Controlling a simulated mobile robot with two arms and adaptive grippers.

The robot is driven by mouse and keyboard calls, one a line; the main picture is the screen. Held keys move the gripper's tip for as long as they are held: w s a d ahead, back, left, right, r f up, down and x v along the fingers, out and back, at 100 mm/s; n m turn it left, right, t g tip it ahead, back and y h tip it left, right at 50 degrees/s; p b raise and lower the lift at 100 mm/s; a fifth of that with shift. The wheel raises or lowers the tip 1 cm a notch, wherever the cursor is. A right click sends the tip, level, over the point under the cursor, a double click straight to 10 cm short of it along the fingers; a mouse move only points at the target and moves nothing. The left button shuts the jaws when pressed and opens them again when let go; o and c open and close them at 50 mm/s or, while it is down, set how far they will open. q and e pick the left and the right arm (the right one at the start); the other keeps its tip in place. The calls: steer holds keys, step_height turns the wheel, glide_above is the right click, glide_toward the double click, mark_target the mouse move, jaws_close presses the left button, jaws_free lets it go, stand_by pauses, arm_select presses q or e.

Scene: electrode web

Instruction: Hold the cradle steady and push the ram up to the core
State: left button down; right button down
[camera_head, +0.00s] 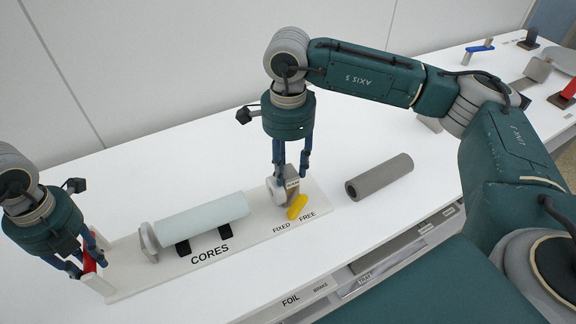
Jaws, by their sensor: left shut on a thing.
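The cradle is a long white base (135,278) marked CORES, with a red grip (89,262) at its left end. A pale core (203,217) lies on black rests, with a grey disc (149,238) at its left end. My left gripper (90,262) is shut on the red grip. The ram, a grey block (292,186) with a pale nose, stands right of the core, with a gap between them. My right gripper (290,173) points down with its fingers around the upper block; whether they press on it is unclear.
A yellow lever (297,207) sits by the ram near the FIXED and FREE marks. A dark grey roll (379,177) lies to the right on the white table. Labelled slots run along the front edge. Several other parts stand at the far right.

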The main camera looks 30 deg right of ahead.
steer(key=shift+s+a, duration=0.15)
steer(key=shift+a, duration=0.05)
steer(key=a, duration=0.8)
steer(key=shift+a+f, duration=0.1)
steer(key=shift+a, duration=0.05)
steer(key=c, duration=1.1)
jaws_free()
step_height(320, 180, up, 12)
steer(key=shift+r, duration=0.1)
